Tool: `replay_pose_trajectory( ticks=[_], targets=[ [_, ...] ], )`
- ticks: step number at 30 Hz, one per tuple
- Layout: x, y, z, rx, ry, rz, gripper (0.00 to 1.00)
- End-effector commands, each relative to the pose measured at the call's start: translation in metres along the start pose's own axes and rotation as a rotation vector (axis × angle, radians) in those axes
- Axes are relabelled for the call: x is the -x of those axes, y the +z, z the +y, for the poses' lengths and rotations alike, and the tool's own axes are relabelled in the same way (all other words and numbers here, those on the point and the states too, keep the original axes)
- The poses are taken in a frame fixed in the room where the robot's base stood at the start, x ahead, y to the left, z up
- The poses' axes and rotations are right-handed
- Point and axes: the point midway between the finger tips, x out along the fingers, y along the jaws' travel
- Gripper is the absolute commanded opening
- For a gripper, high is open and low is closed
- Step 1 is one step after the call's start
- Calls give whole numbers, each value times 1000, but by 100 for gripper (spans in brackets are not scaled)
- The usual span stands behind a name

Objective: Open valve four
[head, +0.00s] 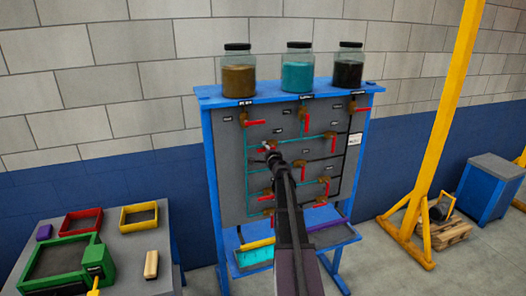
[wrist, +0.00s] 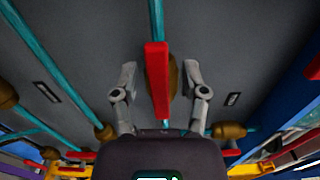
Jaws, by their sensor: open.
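The grey panel (head: 232,170) in a blue frame carries several brass valves with red lever handles on teal and black pipes. Its small labels are too small to read, so I cannot tell which valve is four. In the wrist view, my gripper (wrist: 160,76) is open, with one finger on each side of a red handle (wrist: 157,95). The handle's brass valve body (wrist: 173,75) shows just behind it. Contact between fingers and handle cannot be made out.
Other red handles sit close by, such as the top left one (head: 257,122) and the top right one (head: 361,109). Three jars, including a teal one (head: 297,76), stand on top. A table (head: 135,245) with coloured trays is at left, a yellow post (head: 447,110) at right.

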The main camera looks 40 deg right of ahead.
Motion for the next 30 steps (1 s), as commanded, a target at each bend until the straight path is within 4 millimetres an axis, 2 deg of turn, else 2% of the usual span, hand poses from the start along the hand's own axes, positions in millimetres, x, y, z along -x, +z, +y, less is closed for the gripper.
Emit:
replay_pose_trajectory(
  ticks=[8, 24, 30],
  targets=[
    [16, 0, 0, 1, 0, 1, 57],
    [96, 1, 0, -1, -1, 1, 57],
    [113, 1, 0, -1, -1, 0, 57]
  ],
)
